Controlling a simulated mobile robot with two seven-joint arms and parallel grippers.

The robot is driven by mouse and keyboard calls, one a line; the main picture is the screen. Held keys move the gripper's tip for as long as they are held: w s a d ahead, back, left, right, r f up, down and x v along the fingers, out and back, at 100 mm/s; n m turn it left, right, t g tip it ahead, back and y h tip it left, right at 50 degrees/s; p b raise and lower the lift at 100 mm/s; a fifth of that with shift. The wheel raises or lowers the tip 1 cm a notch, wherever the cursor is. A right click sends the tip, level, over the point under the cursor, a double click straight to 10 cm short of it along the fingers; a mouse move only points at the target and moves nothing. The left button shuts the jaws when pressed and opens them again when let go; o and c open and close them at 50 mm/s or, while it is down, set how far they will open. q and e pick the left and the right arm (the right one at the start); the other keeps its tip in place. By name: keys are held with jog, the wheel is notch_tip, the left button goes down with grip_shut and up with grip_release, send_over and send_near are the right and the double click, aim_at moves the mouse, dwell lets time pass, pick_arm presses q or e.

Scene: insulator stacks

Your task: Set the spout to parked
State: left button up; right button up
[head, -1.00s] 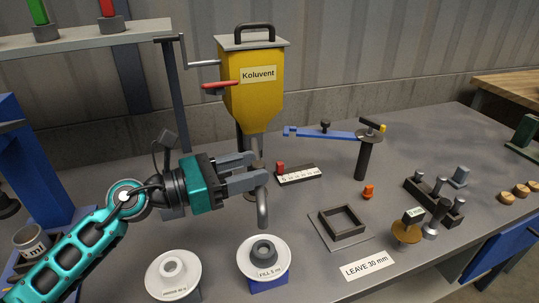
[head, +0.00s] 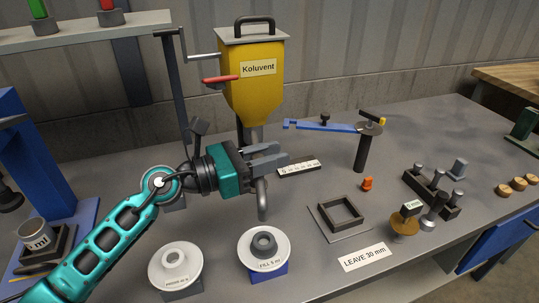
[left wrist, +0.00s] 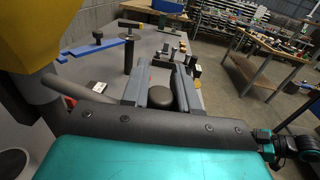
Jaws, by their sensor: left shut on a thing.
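The yellow Koluvent hopper (head: 252,95) stands at the back of the bench, with a short grey outlet pipe below it. The grey spout (head: 262,203) ends in a down-turned tube, roughly above the FILL pedestal (head: 264,262). My left gripper (head: 284,156) is shut on the spout, just above its down-turned end; the fingers hide the grip point. In the left wrist view the fingers (left wrist: 162,90) have a dark round knob by them, and the spout's grey tube (left wrist: 75,86) runs in from the left. No parked mark is legible.
A second white-topped pedestal (head: 174,262) stands left of the FILL one. To the right are a blue arm on a post (head: 361,150), an orange piece (head: 367,184) and a square frame (head: 340,215).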

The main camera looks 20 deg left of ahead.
pick_arm(q)
grip_shut()
pick_arm(e)
jog(key=shift+f, duration=0.1)
